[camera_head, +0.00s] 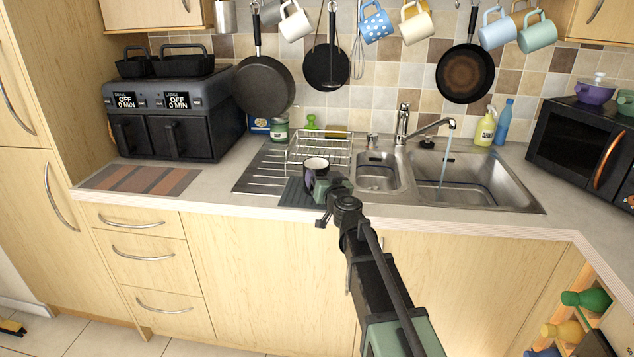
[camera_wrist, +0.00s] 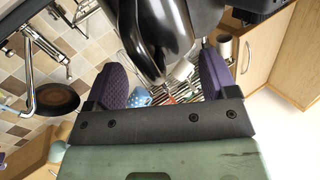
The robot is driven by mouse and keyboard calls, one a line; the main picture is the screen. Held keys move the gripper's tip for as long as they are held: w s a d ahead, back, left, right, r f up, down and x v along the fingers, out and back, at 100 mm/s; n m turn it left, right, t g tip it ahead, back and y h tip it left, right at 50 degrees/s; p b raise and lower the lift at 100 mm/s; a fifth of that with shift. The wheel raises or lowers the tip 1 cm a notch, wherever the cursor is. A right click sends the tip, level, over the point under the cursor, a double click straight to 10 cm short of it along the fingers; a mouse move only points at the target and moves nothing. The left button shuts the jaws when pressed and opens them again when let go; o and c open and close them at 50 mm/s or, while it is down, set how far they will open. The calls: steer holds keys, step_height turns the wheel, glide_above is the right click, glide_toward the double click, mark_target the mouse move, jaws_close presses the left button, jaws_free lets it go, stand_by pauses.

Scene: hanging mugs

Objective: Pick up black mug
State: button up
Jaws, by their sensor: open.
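The black mug (camera_head: 315,165) stands upright on the dark mat at the sink's left, its pale inside showing from above. My gripper (camera_head: 325,187) is right at the mug's near side and hides its lower part. In the wrist view, the glossy black mug (camera_wrist: 160,35) fills the top middle, very close. My gripper (camera_wrist: 162,72) is open there, with one purple pad on each side of the mug's near part. I cannot tell whether the pads touch it.
A wire dish rack (camera_head: 325,145) stands just behind the mug. The sink with a running tap (camera_head: 440,125) lies to the right. An air fryer (camera_head: 175,120) stands left. Mugs and pans (camera_head: 262,85) hang above along the wall.

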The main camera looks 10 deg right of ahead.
steer(key=shift+w+a, duration=0.15)
steer(key=shift+w, duration=1.05)
steer(key=shift+s, duration=0.15)
steer(key=shift+c, duration=0.3)
jaws_close()
